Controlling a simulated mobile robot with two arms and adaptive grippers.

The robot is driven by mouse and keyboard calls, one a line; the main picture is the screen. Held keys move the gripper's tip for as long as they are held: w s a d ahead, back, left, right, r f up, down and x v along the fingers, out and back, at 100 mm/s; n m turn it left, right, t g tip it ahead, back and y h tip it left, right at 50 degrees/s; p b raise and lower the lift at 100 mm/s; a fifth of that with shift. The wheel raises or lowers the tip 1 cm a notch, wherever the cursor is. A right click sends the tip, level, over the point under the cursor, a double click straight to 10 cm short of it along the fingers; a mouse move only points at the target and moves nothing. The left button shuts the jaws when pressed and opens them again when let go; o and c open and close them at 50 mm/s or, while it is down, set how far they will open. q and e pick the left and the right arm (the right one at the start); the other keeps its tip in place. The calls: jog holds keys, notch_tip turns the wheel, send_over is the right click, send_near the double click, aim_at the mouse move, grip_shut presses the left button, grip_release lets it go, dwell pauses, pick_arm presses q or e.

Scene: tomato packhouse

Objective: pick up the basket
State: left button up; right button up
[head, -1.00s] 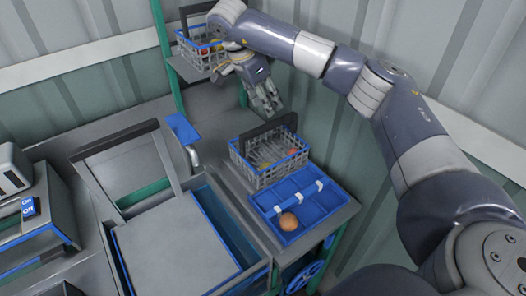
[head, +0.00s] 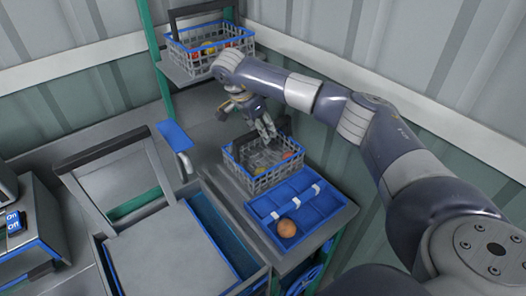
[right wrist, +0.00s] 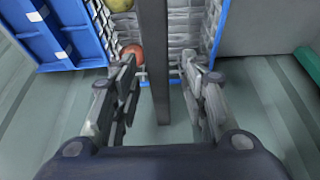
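A grey wire basket (head: 278,178) with a blue rim and a dark upright handle stands on the grey bench. It holds a few tomatoes. My right gripper (head: 268,135) is at the basket's handle. In the right wrist view, the handle (right wrist: 155,75) runs between the two fingers of the gripper (right wrist: 163,68), with visible gaps on both sides. The fingers are open. A red tomato (right wrist: 132,51) shows beside the left finger. A second, similar basket (head: 188,62) with tomatoes stands on the shelf behind. My left gripper is out of view.
A blue compartment tray (head: 318,207) with one orange-red tomato (head: 286,228) lies close in front of the basket. A grey-topped bin (head: 170,255) stands to the left. The corrugated wall (head: 320,130) is close behind and to the right.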

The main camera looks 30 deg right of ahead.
jog(key=shift+x, duration=1.05)
jog(key=shift+f, duration=0.2)
grip_shut()
